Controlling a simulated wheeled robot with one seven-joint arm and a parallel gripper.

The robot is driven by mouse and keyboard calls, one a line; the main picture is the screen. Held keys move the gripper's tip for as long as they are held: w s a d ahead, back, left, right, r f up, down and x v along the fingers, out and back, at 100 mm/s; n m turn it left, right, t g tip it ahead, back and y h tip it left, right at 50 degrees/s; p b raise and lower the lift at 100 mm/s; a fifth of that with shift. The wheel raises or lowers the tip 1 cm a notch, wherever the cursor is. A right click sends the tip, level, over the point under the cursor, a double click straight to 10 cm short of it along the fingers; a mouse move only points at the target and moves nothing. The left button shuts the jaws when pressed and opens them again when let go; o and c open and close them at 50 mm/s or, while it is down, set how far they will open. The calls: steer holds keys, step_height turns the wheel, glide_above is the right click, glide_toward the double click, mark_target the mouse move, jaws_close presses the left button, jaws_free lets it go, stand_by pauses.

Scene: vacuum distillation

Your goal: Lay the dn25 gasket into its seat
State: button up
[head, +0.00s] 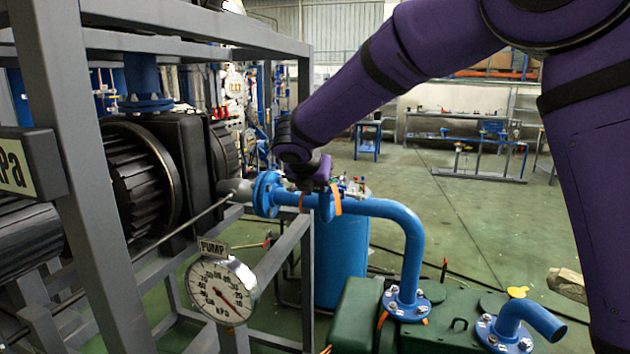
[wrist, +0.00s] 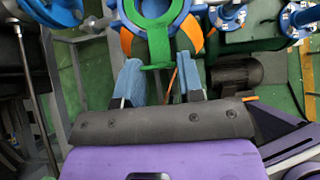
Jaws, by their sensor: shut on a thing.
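The green ring-shaped gasket (wrist: 158,48), with a short flat tab towards me, is between the fingers of my gripper (wrist: 158,38) in the wrist view. My gripper is shut on it, with orange parts at the finger ends on both sides. A blue flange face (wrist: 154,8) shows directly behind or under the ring; I cannot tell whether they touch. In the head view my gripper (head: 319,196) is at the blue pipe, near a bolted flange (head: 266,194) on the left and another flange (head: 326,205). The gasket cannot be made out there.
The grey frame (head: 55,150) with the pump (head: 150,185) and a pressure gauge (head: 221,290) stands close on the left. The blue bent pipe (head: 400,225) runs right and down to a green machine (head: 365,300). Open floor (head: 470,220) lies beyond.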

steer(key=shift+f, duration=0.1)
steer(key=o, duration=1)
steer(key=v, duration=1)
steer(key=shift+s+r, duration=0.25)
steer(key=shift+s, duration=0.1)
